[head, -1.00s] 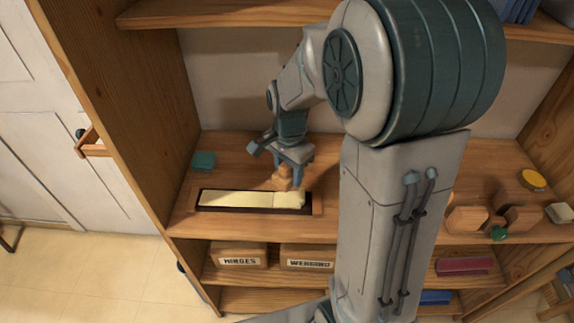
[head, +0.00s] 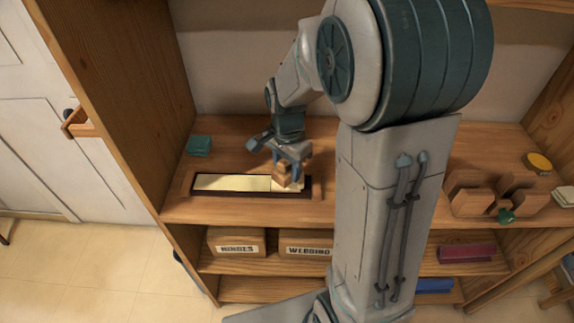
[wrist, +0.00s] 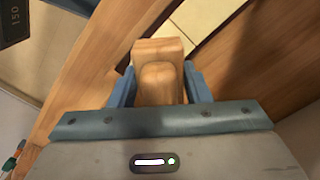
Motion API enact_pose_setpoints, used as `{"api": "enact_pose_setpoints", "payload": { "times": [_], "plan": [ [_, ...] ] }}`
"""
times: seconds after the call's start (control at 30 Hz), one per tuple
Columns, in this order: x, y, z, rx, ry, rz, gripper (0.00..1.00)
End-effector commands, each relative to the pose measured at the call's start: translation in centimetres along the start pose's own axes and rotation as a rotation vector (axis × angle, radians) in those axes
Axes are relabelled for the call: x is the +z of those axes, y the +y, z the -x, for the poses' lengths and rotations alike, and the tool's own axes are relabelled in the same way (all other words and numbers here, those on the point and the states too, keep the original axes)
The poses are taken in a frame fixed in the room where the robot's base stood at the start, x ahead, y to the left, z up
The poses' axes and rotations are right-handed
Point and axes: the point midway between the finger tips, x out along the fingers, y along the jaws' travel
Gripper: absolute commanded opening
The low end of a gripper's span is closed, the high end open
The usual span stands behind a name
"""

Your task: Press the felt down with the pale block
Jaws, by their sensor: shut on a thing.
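A cream felt strip (head: 230,183) lies in a dark, shallow slot on the wooden shelf top, with a seam toward its right end. It also shows in the wrist view (wrist: 203,28). My gripper (head: 285,169) is shut on the pale wooden block (head: 281,175), holding it by its rounded handle. In the wrist view the block's broad end (wrist: 158,50) lies beyond the fingers, beside the strip's near end. In the head view the block is over the right section of the felt and hides part of it. I cannot tell whether they touch.
A teal block (head: 199,145) sits behind the slot's left end. Brown wooden pieces (head: 495,193) and a yellow disc (head: 538,162) stand to the right. My arm hides the middle right of the shelf.

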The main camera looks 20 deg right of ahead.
Motion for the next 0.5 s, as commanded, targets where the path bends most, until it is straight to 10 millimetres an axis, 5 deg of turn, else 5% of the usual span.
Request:
{"api": "enact_pose_setpoints", "payload": {
  "times": [0.5],
  "plan": [
    [-0.01,-0.02,-0.32,-0.001,0.0,0.0,0.25]
  ]
}}
